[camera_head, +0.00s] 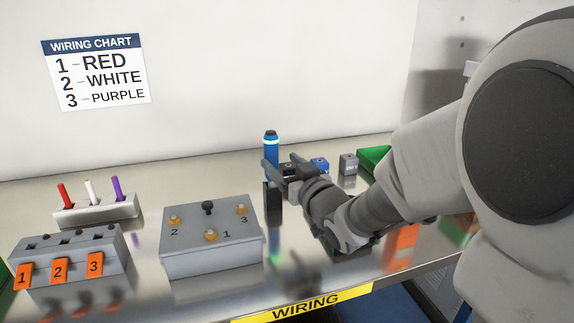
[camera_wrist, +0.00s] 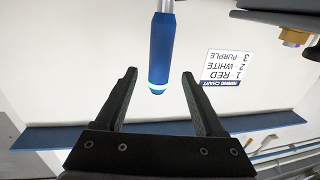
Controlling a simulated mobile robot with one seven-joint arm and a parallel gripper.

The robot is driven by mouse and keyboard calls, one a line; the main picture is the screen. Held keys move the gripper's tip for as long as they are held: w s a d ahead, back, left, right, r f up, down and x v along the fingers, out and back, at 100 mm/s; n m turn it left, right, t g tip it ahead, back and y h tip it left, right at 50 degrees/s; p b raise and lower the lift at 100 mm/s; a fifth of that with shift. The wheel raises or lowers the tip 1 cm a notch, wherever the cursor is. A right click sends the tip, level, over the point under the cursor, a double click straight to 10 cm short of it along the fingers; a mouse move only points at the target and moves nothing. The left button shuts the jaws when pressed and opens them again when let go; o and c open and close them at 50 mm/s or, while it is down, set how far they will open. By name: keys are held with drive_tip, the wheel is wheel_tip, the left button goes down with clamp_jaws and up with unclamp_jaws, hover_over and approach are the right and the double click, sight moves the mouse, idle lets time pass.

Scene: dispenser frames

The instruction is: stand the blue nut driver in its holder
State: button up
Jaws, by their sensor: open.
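The blue nut driver (camera_head: 270,146) stands upright in the head view, a pale glowing ring near its top. It appears to stand in the black holder (camera_head: 272,203) directly below it, but its lower end is hidden. My gripper (camera_head: 279,161) is open just right of the driver, with one finger near its shaft. In the wrist view, which is upside down, the nut driver (camera_wrist: 161,50) hangs from the top of the picture. Its ringed end lies between the spread fingers of my gripper (camera_wrist: 159,73), with gaps on both sides.
A grey box with numbered brass terminals (camera_head: 210,236) stands left of the holder. A rack with red, white and purple pieces (camera_head: 96,209) and a block with orange tags (camera_head: 70,258) stand further left. A blue block (camera_head: 320,164), grey block (camera_head: 348,163) and green bin (camera_head: 373,160) are behind my gripper.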

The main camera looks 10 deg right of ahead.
drive_tip(key=s+d+f+m+g+h, duration=0.25)
drive_tip(key=s+d+g+h, duration=0.25)
drive_tip(key=s+d+h, duration=0.5)
drive_tip(key=s+a+f+m+g+y, duration=0.1)
drive_tip(key=s+g, duration=0.5)
drive_tip(key=s, duration=1.3)
drive_tip(key=f+y, duration=0.1)
drive_tip(key=y, duration=0.1)
drive_tip(key=shift+a+f+m+y, duration=0.15)
drive_tip(key=shift+f+m+y, duration=0.05)
drive_tip(key=shift+m+y, duration=0.15)
drive_tip(key=shift+r, duration=0.1)
wheel_tip(320, 180, up, 21)
drive_tip(key=p, duration=2.1)
